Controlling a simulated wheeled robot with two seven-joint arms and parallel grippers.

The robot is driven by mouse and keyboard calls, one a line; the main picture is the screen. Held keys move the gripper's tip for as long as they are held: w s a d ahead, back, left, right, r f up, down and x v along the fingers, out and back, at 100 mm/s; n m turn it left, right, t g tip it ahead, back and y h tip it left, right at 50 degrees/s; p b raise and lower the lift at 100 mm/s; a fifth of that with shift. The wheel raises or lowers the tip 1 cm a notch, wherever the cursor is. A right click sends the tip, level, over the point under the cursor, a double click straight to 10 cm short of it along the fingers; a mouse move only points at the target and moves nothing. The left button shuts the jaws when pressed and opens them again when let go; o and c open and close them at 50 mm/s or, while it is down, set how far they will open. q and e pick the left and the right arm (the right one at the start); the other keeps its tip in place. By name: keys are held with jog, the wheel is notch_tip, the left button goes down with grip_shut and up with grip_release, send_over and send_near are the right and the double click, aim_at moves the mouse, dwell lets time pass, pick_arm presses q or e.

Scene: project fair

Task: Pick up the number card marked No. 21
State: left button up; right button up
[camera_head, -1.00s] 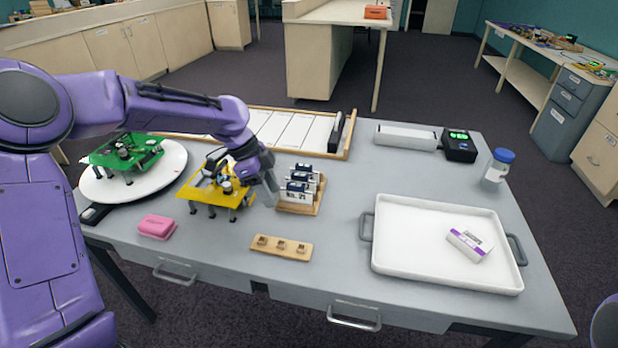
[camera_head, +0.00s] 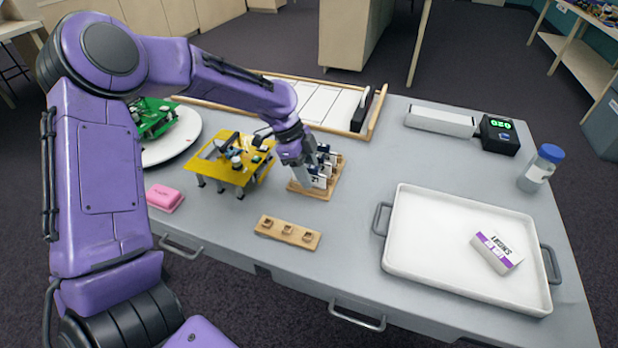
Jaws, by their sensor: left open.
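The number card marked No. 21 (camera_head: 318,182) stands at the front of a small wooden rack (camera_head: 314,192) in the middle of the table. Its marking is partly covered by my gripper, and only "21" shows. More dark-topped cards (camera_head: 327,157) stand behind it in the rack. My left gripper (camera_head: 308,178) is open, pointing down at the rack's left front, with its fingers at the No. 21 card. I cannot tell whether they touch it. My right gripper is not in view.
A yellow board on legs (camera_head: 225,168) stands close left of the rack. A wooden block with several sockets (camera_head: 288,233) lies in front. A white tray (camera_head: 430,262) holding a labelled box (camera_head: 496,252) is at right. A framed panel (camera_head: 372,112) lies behind. Bare tabletop lies between rack and tray.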

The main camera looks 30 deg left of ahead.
pick_arm(q)
jog(key=shift+d+f, duration=0.1)
jog(key=shift+f, duration=0.1)
grip_shut()
